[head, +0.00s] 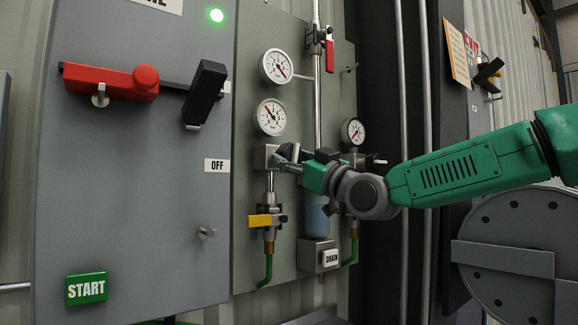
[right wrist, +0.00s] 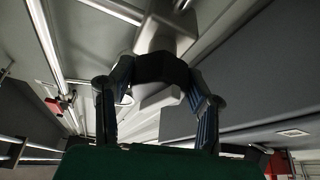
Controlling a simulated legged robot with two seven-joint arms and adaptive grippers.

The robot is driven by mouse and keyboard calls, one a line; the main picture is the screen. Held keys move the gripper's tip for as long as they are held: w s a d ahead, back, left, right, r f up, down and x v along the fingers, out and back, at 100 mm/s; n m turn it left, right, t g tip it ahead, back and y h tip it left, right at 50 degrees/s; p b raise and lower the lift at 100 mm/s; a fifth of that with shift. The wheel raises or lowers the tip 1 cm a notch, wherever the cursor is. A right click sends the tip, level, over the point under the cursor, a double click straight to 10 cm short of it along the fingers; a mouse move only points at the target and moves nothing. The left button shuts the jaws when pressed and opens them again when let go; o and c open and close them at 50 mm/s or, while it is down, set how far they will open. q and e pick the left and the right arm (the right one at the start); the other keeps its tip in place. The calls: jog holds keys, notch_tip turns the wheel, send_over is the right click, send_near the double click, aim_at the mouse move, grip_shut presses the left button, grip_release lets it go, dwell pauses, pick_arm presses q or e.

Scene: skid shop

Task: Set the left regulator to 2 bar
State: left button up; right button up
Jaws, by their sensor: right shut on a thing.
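The left regulator (head: 266,157) is a grey block on the grey panel, with a white round gauge (head: 271,116) just above it. The gauge has a red needle, but its figures are too small to read surely. My right gripper (head: 286,154) reaches in from the right and is shut on the regulator's knob. In the right wrist view the dark knob (right wrist: 160,68) sits between the two fingers (right wrist: 160,90), with the grey regulator body (right wrist: 165,30) beyond it. In the head view the gripper hides most of the knob. My left gripper is not in view.
A yellow valve handle (head: 262,221) and the drain box (head: 318,255) are below. A red valve handle (head: 329,56) is above.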

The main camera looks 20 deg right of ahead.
jog(key=o, duration=1.2)
jog(key=shift+s, duration=0.15)
jog(key=shift+c, duration=0.2)
jog(key=shift+s+d+r, duration=0.1)
jog(key=shift+s, duration=0.05)
jog(key=shift+d, duration=0.1)
jog(key=shift+s+d+f, duration=0.15)
jog(key=shift+s+f, duration=0.05)
jog(key=shift+f, duration=0.05)
jog(key=v, duration=1.1)
jog(key=shift+s, duration=0.2)
